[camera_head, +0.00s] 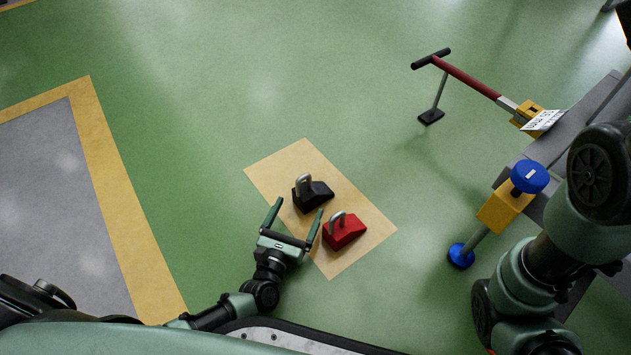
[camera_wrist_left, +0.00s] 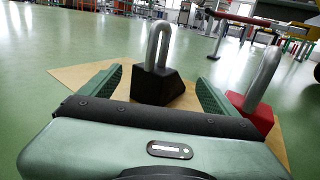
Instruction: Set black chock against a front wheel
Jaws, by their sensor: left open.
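The black chock (camera_head: 313,196) stands on a tan floor mat (camera_head: 295,155) and has a grey metal handle on top. My left gripper (camera_head: 297,209) is open, with its fingers pointing at the black chock from the near side. In the left wrist view the black chock (camera_wrist_left: 157,86) is ahead, between the two fingers (camera_wrist_left: 160,85), with its handle upright; nothing is held. A red chock (camera_head: 345,232) with a similar handle sits beside it, just right of my right-hand finger; it also shows in the left wrist view (camera_wrist_left: 258,113). No front wheel can be made out. My right gripper is not seen.
A red-handled tow bar (camera_head: 468,77) and a yellow block with a blue-capped jack (camera_head: 505,205) stand at the right by a grey frame (camera_head: 592,105). A yellow-bordered grey floor area (camera_head: 60,190) lies left. Green floor beyond the mat is clear.

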